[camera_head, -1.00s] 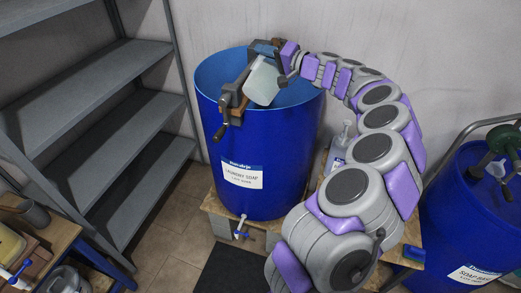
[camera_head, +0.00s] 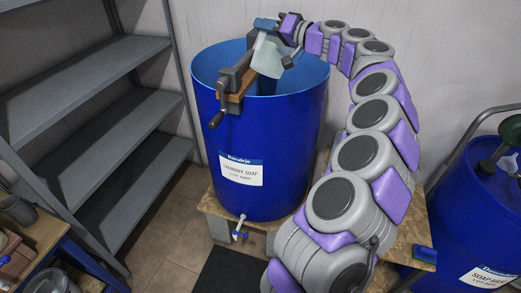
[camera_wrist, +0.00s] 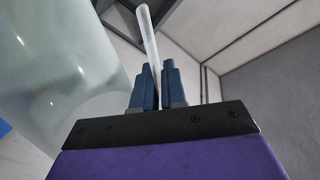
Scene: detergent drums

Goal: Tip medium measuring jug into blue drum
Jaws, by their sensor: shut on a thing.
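The blue drum (camera_head: 265,135), labelled laundry soap, stands open-topped on a wooden stand. My gripper (camera_head: 266,24) is above the back of the drum's rim. Its blue fingers show in the wrist view (camera_wrist: 157,85), shut on the handle of the translucent measuring jug (camera_wrist: 60,60). In the head view the jug (camera_head: 270,58) hangs over the drum's opening and looks tilted; where its mouth points is hard to tell. I cannot see any liquid pouring. The drum's inside is mostly hidden.
A crank-handled clamp with a wooden bar (camera_head: 233,80) sits across the drum's rim, close to the jug. A second blue drum (camera_head: 475,215) stands at the right. Grey shelves (camera_head: 95,110) stand at the left, beside a low table (camera_head: 45,235) with containers.

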